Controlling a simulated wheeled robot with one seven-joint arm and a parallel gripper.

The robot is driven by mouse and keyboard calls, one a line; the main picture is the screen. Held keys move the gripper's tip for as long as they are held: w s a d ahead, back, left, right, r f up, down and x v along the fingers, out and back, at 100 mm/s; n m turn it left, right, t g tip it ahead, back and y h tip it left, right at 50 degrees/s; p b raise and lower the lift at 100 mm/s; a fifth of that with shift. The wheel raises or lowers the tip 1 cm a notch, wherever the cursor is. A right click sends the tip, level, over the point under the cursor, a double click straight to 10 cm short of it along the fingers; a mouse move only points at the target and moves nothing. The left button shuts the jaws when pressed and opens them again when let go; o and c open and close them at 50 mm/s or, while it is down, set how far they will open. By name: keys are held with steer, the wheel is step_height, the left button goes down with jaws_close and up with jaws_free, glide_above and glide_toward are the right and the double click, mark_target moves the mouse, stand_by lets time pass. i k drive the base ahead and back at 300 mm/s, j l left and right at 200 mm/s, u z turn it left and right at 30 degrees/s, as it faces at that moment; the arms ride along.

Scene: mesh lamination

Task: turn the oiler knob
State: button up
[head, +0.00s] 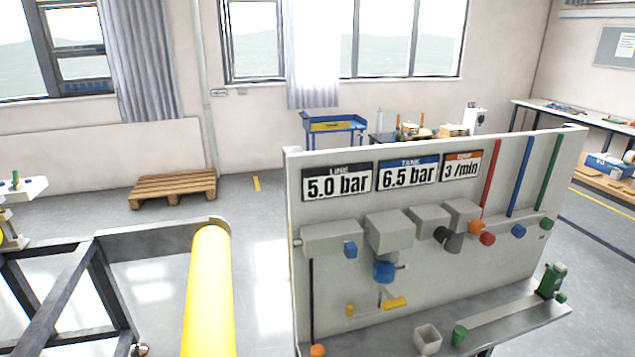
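A grey panel (400,205) stands right of centre in the head view with a row of grey box-shaped units on its front. No knob bears a readable oiler name, so I cannot tell for sure which it is. An orange knob (474,227) sits on the rightmost unit (461,213), below an orange-topped sign (461,166) reading 3 /min. A dark round part (453,243) is left of it and a red knob (487,239) is just right and below. A blue knob (350,249) is on the left unit. My gripper is not in view.
A yellow-handled valve (395,303) is low on the panel.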

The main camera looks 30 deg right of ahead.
mark_target(476, 228)
steer(key=z, duration=1.75)
